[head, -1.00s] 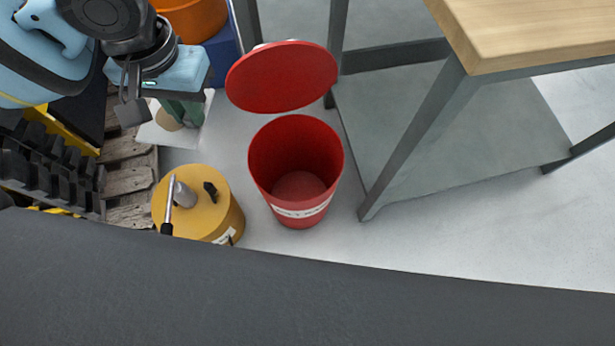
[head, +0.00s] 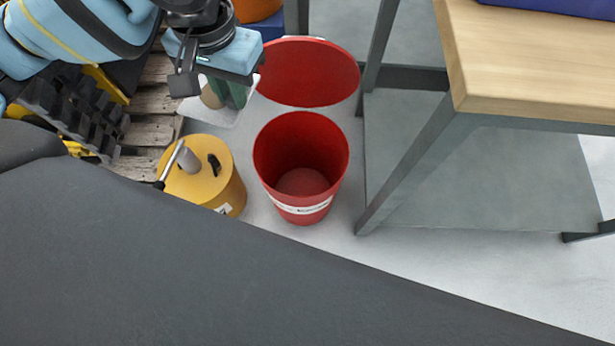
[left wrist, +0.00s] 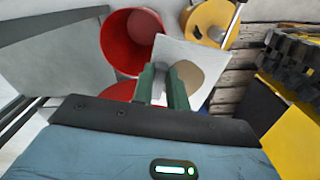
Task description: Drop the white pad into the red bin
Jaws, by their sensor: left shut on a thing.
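My left gripper (head: 230,95) is shut on the white pad (head: 222,114), a thin white square with a tan round patch. In the left wrist view the pad (left wrist: 201,58) stands out beyond the green fingers (left wrist: 164,85). The red bin (head: 300,162) stands upright on the floor with its lid (head: 310,75) open at the back. In the head view the gripper and pad are up and left of the bin's mouth. The bin (left wrist: 125,40) also shows in the left wrist view, partly behind the pad. The right gripper is out of view.
A yellow can (head: 215,180) with a lever stands just left of the bin. A wood-topped bench (head: 540,60) with grey legs is at the right. A wooden pallet (head: 150,130) and black track (head: 75,115) are at the left. My dark base fills the foreground.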

